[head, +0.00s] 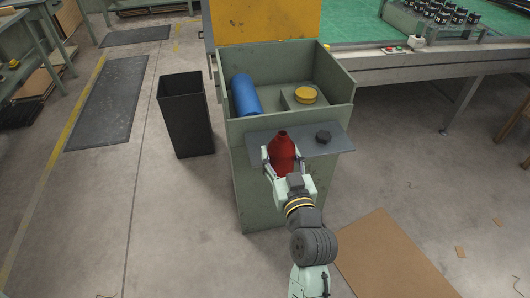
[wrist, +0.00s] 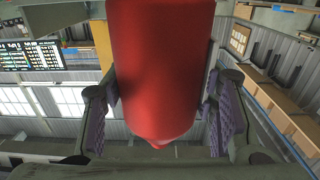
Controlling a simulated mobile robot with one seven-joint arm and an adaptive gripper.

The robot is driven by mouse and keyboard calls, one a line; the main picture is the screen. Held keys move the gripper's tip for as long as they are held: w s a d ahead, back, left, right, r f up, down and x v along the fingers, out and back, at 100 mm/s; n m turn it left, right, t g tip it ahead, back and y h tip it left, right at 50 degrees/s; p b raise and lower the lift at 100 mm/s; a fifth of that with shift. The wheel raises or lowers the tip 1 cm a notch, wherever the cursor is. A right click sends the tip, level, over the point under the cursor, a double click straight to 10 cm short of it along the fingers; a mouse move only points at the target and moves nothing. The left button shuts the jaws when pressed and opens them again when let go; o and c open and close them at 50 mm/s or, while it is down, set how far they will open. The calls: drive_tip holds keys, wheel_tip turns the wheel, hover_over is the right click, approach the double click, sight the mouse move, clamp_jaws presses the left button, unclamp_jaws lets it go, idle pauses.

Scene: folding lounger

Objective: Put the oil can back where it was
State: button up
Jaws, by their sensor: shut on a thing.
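The red oil can (head: 282,155) is held upright by my gripper (head: 282,165) at the left part of the grey shelf on the front of the green cabinet. In the wrist view the red can (wrist: 158,70) fills the middle, between the two fingers with purple pads (wrist: 160,120). The grey shelf (head: 330,150) sticks out from the cabinet (head: 262,190). Whether the can's base touches the shelf is hidden by my gripper and arm.
The cabinet's open top holds a blue cylinder (head: 245,95) and a yellow round object (head: 305,95). A black bin (head: 186,115) stands left. Brown cardboard (head: 390,258) lies on the floor.

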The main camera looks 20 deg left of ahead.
drive_tip(key=shift+s+f+b, duration=0.1)
drive_tip(key=shift+s+b, duration=0.05)
drive_tip(key=shift+b, duration=0.15)
drive_tip(key=shift+w+a+f+b, duration=0.15)
drive_tip(key=shift+w+a+b, duration=0.1)
drive_tip(key=shift+b, duration=0.35)
drive_tip(key=shift+w+a+f+b, duration=0.85)
drive_tip(key=shift+w+a, duration=0.3)
drive_tip(key=shift+w, duration=1.1)
drive_tip(key=shift+w+a+f+b, duration=0.65)
drive_tip(key=shift+w+a+b, duration=0.35)
drive_tip(key=shift+w, duration=1.25)
drive_tip(key=shift+w+a+f+b, duration=0.8)
drive_tip(key=shift+w+a, duration=0.45)
drive_tip(key=shift+w, duration=1)
drive_tip(key=shift+f, duration=0.15)
drive_tip(key=o, duration=1.4)
